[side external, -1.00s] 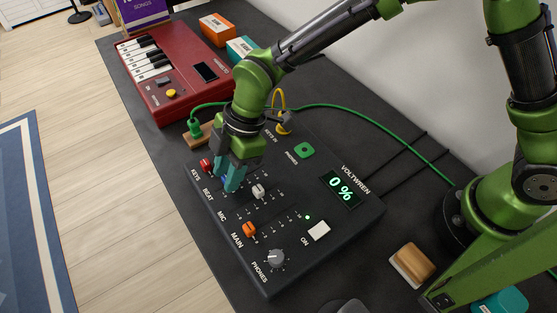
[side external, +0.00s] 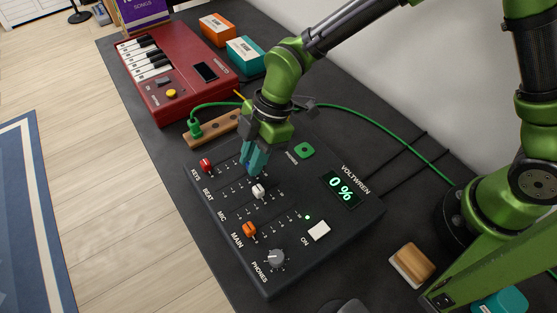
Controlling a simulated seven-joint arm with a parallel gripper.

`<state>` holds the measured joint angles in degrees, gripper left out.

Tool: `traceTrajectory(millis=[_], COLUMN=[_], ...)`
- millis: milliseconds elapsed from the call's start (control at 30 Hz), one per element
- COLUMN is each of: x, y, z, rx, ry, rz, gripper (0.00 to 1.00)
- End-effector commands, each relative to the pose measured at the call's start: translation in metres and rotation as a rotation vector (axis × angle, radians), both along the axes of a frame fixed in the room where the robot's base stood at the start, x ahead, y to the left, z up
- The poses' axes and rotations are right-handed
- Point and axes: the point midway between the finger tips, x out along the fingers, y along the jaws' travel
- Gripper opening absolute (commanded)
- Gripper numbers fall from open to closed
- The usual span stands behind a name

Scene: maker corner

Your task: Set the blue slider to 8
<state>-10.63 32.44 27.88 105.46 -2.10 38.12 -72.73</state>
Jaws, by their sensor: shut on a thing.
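The dark mixer (side external: 300,262) has slider rows marked KEYS, BEAT, MIC and MAIN. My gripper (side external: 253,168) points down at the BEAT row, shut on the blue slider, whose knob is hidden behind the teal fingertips. The fingers are partway along that row, toward the right end of the scale. The exact number there cannot be read. The white MIC slider (side external: 258,191) is close below the fingertips.
The red KEYS slider (side external: 206,165) and orange MAIN slider (side external: 250,229) stand at the left of their rows. The display (side external: 341,189) reads 0 %. A green cable (side external: 365,115) crosses behind the mixer. A red keyboard (side external: 178,88) stands at upper left.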

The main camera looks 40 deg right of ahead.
Motion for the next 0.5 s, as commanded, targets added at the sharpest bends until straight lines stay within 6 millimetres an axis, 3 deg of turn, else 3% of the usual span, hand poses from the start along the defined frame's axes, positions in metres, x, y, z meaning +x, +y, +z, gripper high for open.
traceTrajectory(millis=[200,233,300,400,500], x=[0.0003,0.0003,0.0003,0.0002,0.0001], y=[0.0006,0.0006,0.0007,0.0007,0.0007], z=[0.0005,0.0005,0.0004,0.0003,0.0003], rx=[0.001,0.001,0.001,0.001,0.000], ry=[-0.001,-0.001,-0.001,-0.001,-0.001], rz=[0.001,0.001,0.001,0.001,0.001], gripper=[0.00,0.25,0.36,0.47,0.47])
